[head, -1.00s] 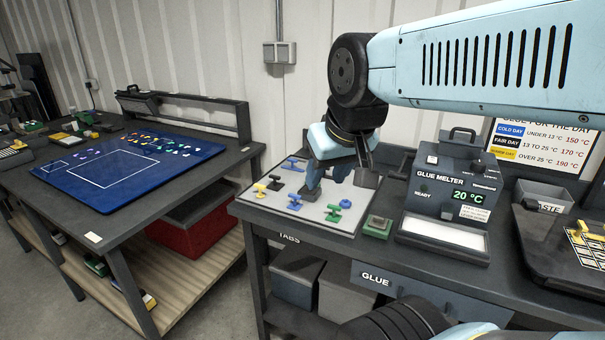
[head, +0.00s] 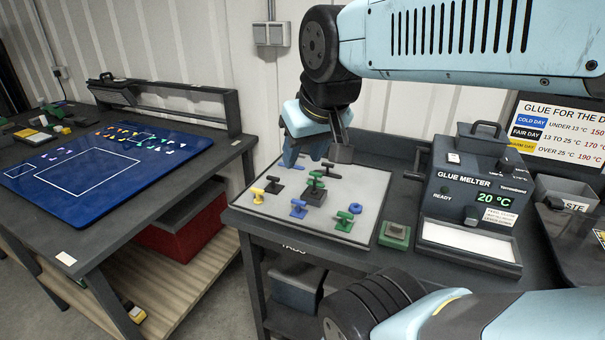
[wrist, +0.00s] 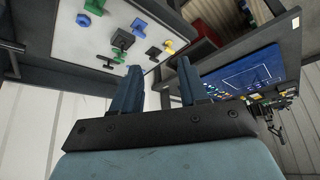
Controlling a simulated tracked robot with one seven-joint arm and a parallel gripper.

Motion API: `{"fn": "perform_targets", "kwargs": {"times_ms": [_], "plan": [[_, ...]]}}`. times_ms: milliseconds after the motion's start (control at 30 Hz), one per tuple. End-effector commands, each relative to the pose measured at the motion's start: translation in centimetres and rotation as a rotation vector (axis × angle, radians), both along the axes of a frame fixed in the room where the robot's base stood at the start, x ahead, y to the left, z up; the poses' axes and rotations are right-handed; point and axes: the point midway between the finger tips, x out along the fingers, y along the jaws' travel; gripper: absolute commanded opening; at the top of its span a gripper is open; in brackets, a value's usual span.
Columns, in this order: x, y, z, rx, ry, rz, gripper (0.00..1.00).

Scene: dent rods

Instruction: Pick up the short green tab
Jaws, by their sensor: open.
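I cannot tell which is the shorter. In the wrist view, one green tab (wrist: 95,7) is at the top edge and the other (wrist: 122,39) is by the dark block. My gripper (head: 306,158) is above the back left of the board, apart from both green tabs. Its two blue fingers (wrist: 157,70) are spread, with nothing between them.
A yellow tab (head: 258,195), a blue tab (head: 298,208), a blue ring-like piece (head: 355,208) and black tabs (head: 274,185) share the board. A green-topped block (head: 395,234) and the glue melter (head: 475,195) stand to the right. The wall is close behind.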

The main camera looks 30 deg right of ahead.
Motion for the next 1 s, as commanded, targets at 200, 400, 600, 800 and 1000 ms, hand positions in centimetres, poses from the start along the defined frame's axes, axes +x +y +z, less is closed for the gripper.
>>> {"fn": "perform_targets", "kwargs": {"times_ms": [200,400,600,800,1000], "plan": [[0.0,0.0,0.0,0.000,0.001,-0.001,0.44],[1.3,-0.4,0.0,0.071,0.026,-0.092,0.44],[5.3,-2.3,-0.5,0.287,0.105,-0.415,0.44],[9.9,-5.5,-1.7,0.516,0.191,-0.821,0.44],[14.3,-9.6,-3.8,0.715,0.268,-1.243,0.44]]}}
